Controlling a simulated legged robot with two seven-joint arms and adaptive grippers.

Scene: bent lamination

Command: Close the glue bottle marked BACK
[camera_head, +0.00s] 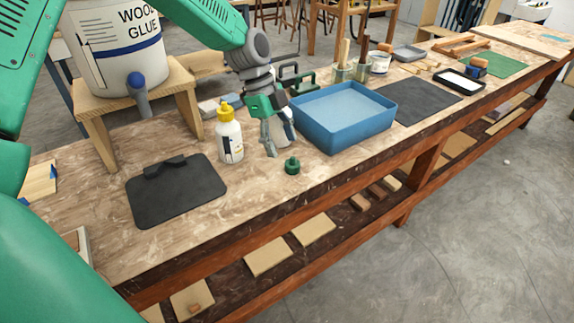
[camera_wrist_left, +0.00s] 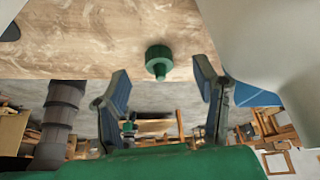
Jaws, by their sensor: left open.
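A green screw cap (camera_head: 292,165) lies on the workbench in front of the blue tray. It also shows in the left wrist view (camera_wrist_left: 158,61), beyond and between the fingertips, apart from them. A white bottle (camera_head: 285,134) stands behind my left gripper, which hides its top and much of its body. Another white bottle (camera_head: 230,142) with a yellow cap stands to the left. I cannot read a BACK mark on either. My left gripper (camera_head: 275,137) is open and empty, pointing down over the bench just behind the green cap; it also shows in the wrist view (camera_wrist_left: 162,88). My right gripper is not in view.
A blue tray (camera_head: 352,137) stands right of the gripper. A dark mat (camera_head: 160,208) lies at front left. A wood glue bucket (camera_head: 122,78) sits on a wooden stand (camera_head: 99,131) at the back left. The bench front (camera_head: 250,195) is clear.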

